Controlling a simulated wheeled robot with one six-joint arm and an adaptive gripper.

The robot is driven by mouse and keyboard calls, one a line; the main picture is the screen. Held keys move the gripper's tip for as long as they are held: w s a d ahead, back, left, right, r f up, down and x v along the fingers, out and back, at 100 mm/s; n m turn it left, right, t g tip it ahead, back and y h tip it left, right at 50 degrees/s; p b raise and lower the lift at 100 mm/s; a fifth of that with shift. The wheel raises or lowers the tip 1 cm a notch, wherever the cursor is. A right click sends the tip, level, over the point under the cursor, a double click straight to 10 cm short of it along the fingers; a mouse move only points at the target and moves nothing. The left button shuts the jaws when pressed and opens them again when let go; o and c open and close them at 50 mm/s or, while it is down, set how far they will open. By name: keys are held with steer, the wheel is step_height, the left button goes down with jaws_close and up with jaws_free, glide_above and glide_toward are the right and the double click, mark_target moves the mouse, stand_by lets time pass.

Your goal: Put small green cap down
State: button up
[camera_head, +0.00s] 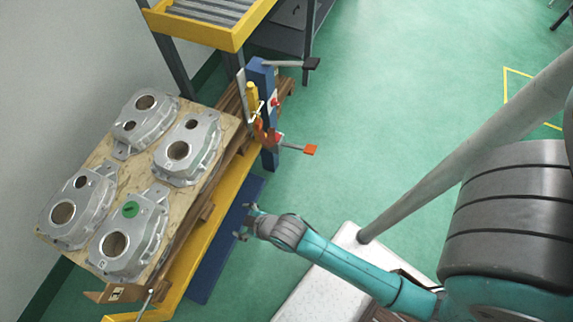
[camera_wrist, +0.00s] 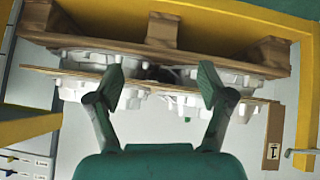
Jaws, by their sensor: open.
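The small green cap (camera_head: 130,209) sits on the smaller round opening of the front-right aluminium casting (camera_head: 128,240) in the head view. A small green spot shows between the fingers in the wrist view, but I cannot tell for sure that it is the cap. My gripper (camera_head: 247,222) is open and empty, to the right of the pallet and apart from the cap. In the wrist view its two fingers (camera_wrist: 160,82) stand wide apart with the castings beyond them.
Several castings lie on a wooden board (camera_head: 112,160) upon a yellow-framed stand (camera_head: 215,205). A blue post with clamps and an orange-tipped lever (camera_head: 309,150) stands at its far end. A yellow-edged tray (camera_head: 195,32) hangs above. Green floor (camera_head: 400,120) is open to the right.

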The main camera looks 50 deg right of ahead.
steer(key=s+d+r+m+t, duration=0.1)
steer(key=s+d+r+t, duration=0.1)
steer(key=s+r, duration=0.35)
steer(key=s+d+r+m+t, duration=0.1)
steer(key=s+d+r, duration=0.1)
steer(key=s, duration=0.6)
steer(key=s+d+r+m+t, duration=0.1)
steer(key=s+r, duration=0.4)
steer(key=r, duration=0.3)
steer(key=s+d+r+m+t+h, duration=0.1)
steer(key=s+r, duration=0.3)
steer(key=r, duration=0.4)
steer(key=shift+s+d+r+m+t+h, duration=0.2)
steer(key=shift+s+m+t+h, duration=0.15)
steer(key=shift+m+t, duration=0.2)
